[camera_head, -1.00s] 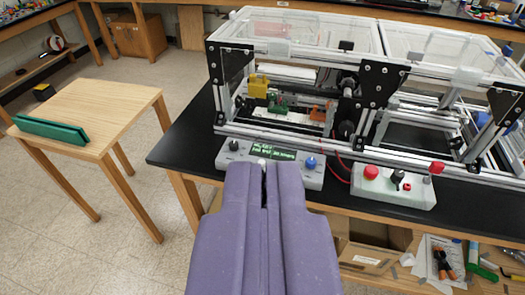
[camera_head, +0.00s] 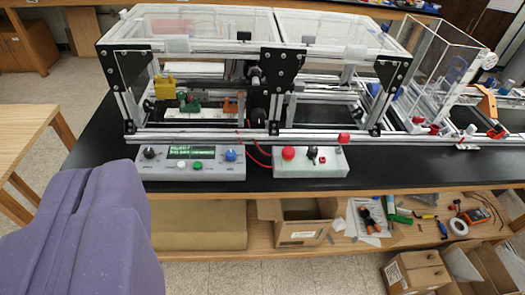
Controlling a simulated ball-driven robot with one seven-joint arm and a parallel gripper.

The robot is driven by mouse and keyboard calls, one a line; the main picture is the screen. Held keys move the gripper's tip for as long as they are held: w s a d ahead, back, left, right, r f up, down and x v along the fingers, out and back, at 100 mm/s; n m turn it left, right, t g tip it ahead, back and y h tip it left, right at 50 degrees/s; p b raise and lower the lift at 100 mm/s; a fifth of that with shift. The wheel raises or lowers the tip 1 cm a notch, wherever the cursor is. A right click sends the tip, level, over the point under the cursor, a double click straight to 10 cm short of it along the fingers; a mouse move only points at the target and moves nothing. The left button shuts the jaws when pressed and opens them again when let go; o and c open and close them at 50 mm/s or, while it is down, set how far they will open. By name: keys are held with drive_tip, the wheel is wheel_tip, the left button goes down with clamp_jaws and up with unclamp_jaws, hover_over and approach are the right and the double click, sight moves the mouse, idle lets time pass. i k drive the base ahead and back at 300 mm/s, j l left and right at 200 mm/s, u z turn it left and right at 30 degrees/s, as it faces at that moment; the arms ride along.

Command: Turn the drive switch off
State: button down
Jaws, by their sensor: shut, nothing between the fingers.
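Two grey control boxes stand on the front edge of the black bench. The right box (camera_head: 296,170) carries a red mushroom button (camera_head: 289,153), a black knob (camera_head: 312,152) and a small toggle-like part (camera_head: 323,160). The left box (camera_head: 192,174) has a green-lit display (camera_head: 191,152), a black knob (camera_head: 149,152), a blue knob (camera_head: 231,155), and white and green buttons. Labels are too small to read, so I cannot tell which control is the drive switch. My purple gripper (camera_head: 97,172) is shut and empty, at the lower left, apart from both boxes.
The aluminium extrusion frame (camera_head: 190,138) with clear panels stands behind the boxes. A wooden table (camera_head: 20,128) is at left. A lower shelf (camera_head: 420,236) holds tools and cardboard boxes. Space in front of the boxes looks clear.

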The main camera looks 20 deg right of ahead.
sight(312, 153)
drive_tip(key=i+l, duration=0.15)
drive_tip(key=i, duration=0.4)
drive_tip(key=i+l, duration=0.1)
drive_tip(key=i, duration=0.45)
